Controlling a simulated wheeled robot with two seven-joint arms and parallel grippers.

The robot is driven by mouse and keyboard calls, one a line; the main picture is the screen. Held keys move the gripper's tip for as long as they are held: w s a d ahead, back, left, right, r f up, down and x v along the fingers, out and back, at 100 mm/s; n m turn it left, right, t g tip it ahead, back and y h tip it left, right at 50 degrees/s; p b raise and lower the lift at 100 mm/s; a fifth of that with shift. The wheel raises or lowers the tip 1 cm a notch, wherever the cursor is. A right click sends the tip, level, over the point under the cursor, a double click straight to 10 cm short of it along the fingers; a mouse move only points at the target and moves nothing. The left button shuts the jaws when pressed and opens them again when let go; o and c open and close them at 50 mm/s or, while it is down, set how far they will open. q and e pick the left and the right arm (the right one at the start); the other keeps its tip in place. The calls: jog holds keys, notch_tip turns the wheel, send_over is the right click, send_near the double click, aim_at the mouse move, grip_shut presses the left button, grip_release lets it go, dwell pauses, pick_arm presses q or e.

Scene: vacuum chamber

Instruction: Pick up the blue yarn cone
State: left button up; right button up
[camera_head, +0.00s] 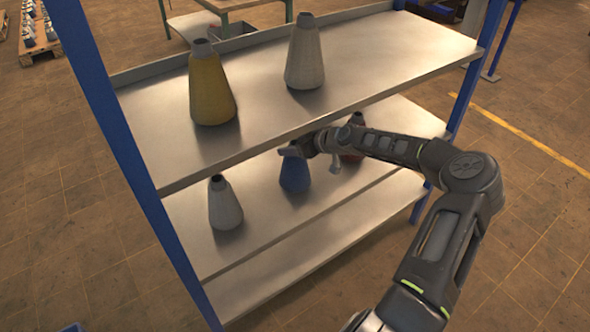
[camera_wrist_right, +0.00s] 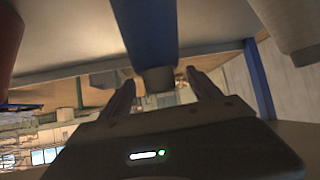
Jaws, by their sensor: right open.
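The blue yarn cone (camera_head: 294,178) stands upright on the middle shelf, between a white cone and a red cone. My right gripper (camera_head: 290,150) reaches in under the top shelf and is at the cone's narrow top. In the right wrist view the picture is upside down, and the blue cone (camera_wrist_right: 147,35) hangs from the top edge with its grey tip between the two fingers. The right gripper (camera_wrist_right: 162,88) is open there, with a gap on each side of the tip. My left gripper is not in view.
A white cone (camera_head: 224,204) stands left of the blue one, and a red cone (camera_head: 354,132) stands right, partly behind my arm. The top shelf (camera_head: 385,55) is close above my gripper and holds a yellow cone (camera_head: 211,90) and a cream cone (camera_head: 304,60). Blue posts (camera_head: 118,130) frame the rack.

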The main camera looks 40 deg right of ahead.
jog(key=shift+c, duration=0.4)
grip_shut()
dwell(0.6)
